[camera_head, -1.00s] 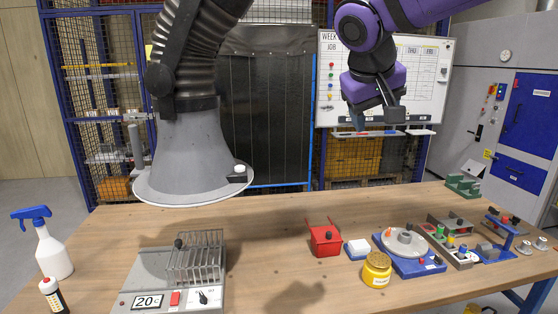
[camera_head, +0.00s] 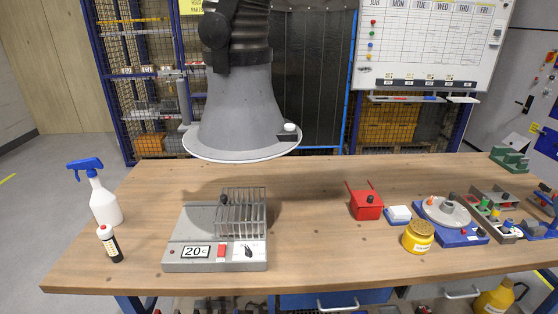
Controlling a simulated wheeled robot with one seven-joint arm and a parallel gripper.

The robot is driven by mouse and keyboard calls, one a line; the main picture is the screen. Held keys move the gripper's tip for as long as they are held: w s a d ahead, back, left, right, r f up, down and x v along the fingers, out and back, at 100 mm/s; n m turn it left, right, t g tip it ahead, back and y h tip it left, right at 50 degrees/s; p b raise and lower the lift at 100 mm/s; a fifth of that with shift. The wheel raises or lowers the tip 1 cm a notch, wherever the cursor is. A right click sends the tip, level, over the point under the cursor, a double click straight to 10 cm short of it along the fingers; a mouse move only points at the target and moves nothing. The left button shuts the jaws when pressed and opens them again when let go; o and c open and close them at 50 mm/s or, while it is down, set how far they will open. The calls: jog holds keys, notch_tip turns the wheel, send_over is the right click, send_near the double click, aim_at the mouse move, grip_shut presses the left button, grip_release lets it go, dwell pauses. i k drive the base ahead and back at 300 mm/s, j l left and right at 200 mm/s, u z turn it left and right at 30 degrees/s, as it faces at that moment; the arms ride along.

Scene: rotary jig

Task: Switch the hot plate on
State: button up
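The hot plate (camera_head: 187,226) is a grey box on the wooden table, left of the middle. A wire rack (camera_head: 243,213) stands on its right part. Its front panel has a display (camera_head: 196,251) reading 20 °C, a red rocker switch (camera_head: 222,250) and a black knob (camera_head: 248,250). A dark knob-like piece shows at the rack's left side. Whether the switch is pressed on or off I cannot tell. My gripper is not in view now.
A grey extraction hood (camera_head: 240,115) hangs above and behind the hot plate. A red box (camera_head: 366,205), yellow jar (camera_head: 418,237) and rotary jig (camera_head: 447,215) stand at right. The table between is clear.

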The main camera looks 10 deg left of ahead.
aim_at(221, 252)
jog(key=u, duration=1.25)
